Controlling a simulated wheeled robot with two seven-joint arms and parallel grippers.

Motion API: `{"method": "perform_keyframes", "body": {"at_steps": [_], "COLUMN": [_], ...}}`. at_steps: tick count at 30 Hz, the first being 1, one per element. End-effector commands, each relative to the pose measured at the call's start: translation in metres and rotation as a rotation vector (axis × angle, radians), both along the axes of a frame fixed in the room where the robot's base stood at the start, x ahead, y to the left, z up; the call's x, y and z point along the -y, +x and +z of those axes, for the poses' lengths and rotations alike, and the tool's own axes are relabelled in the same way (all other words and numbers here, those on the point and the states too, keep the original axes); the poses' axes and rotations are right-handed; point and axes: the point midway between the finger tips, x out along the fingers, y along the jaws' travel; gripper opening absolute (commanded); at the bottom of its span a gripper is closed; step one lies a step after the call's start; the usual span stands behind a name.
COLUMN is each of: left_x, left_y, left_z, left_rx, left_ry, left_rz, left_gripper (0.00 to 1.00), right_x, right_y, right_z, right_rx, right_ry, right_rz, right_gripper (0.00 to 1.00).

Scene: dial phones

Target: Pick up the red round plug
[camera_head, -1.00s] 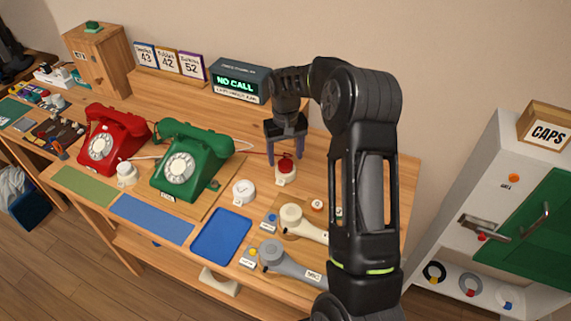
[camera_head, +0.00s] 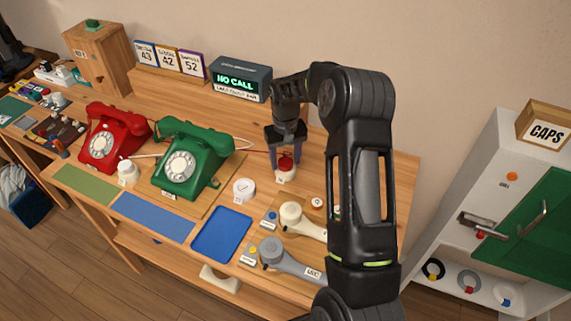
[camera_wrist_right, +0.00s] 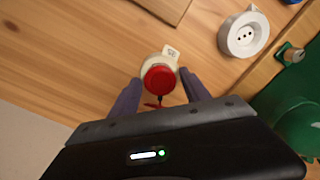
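The red round plug (camera_head: 286,163) sits on a round white socket (camera_head: 286,176) on the wooden table, right of the green phone. My right gripper (camera_head: 286,164) points down over it, with a finger on either side. In the right wrist view the plug (camera_wrist_right: 159,79) lies just ahead of and between the open fingertips (camera_wrist_right: 160,84), with gaps on both sides. A dark red cord comes from the plug. I cannot tell whether a finger touches it. My left gripper does not show.
The green phone (camera_head: 185,165) and red phone (camera_head: 112,140) stand to the left. Another round white socket (camera_head: 244,190) sits nearer the front; it also shows in the right wrist view (camera_wrist_right: 243,35).

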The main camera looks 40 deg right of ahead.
Motion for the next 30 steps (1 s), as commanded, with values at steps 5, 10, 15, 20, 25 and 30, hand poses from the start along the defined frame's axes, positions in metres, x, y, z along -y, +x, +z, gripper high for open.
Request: {"method": "perform_keyframes", "body": {"at_steps": [5, 10, 15, 20, 25, 30], "left_x": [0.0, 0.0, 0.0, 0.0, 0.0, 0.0], "left_y": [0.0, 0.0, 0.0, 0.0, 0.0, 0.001], "left_z": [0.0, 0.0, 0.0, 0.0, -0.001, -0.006], "left_rx": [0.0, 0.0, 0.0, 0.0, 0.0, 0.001], "left_ry": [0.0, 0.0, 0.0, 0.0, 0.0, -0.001], "left_rz": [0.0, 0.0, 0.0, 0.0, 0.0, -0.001], "left_gripper": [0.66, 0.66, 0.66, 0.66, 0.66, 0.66], "right_x": [0.0, 0.0, 0.0, 0.0, 0.0, 0.0], "right_y": [0.0, 0.0, 0.0, 0.0, 0.001, 0.001], "right_z": [0.0, 0.0, 0.0, 0.0, 0.003, 0.021], "right_rx": [0.0, 0.0, 0.0, 0.0, 0.002, 0.005], "right_ry": [0.0, 0.0, 0.0, 0.0, -0.001, -0.002], "right_rz": [0.0, 0.0, 0.0, 0.0, 0.0, 0.001], "right_gripper": [0.39, 0.25, 0.11, 0.09, 0.09, 0.09]}}
